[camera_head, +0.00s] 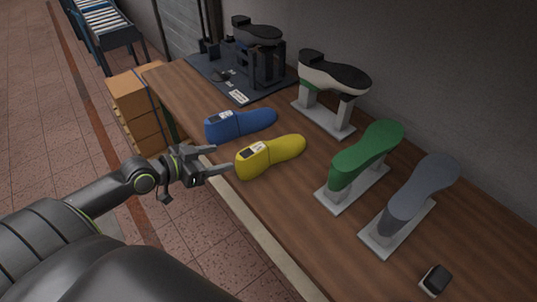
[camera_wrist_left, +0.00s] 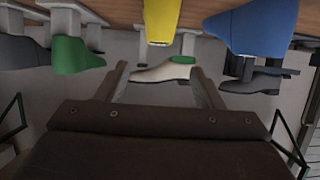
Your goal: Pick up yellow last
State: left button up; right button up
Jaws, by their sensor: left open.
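The yellow last (camera_head: 271,156) lies on the wooden table, its labelled end towards my left gripper. It also shows at the top of the left wrist view (camera_wrist_left: 162,20), ahead of the gripper and between the lines of the fingers. My left gripper (camera_head: 222,160) is open and empty, just left of the yellow last, near the table's front edge. Its two fingers also show in the left wrist view (camera_wrist_left: 162,85), with nothing between them. My right gripper is in neither view.
A blue last (camera_head: 240,124) lies just behind the yellow one. Green (camera_head: 365,155) and grey (camera_head: 418,190) lasts stand on holders to the right. A black-and-white shoe (camera_head: 333,75) stands on a stand behind. A small dark-topped block (camera_head: 436,280) sits near the right end.

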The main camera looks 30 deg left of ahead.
pick_arm(q)
send_near(256, 148)
jog(key=x, duration=0.4)
jog(key=shift+w+f+p, duration=0.1)
jog(key=shift+f+p, duration=0.25)
jog(key=p+x, duration=0.1)
jog(key=x, duration=0.3)
jog(key=shift+w+d+r+p, duration=0.15)
jog(key=shift+w+p, duration=0.05)
jog(key=shift+p, duration=0.2)
jog(key=shift+w+d, duration=0.15)
jog(key=shift+w, duration=0.15)
grip_shut()
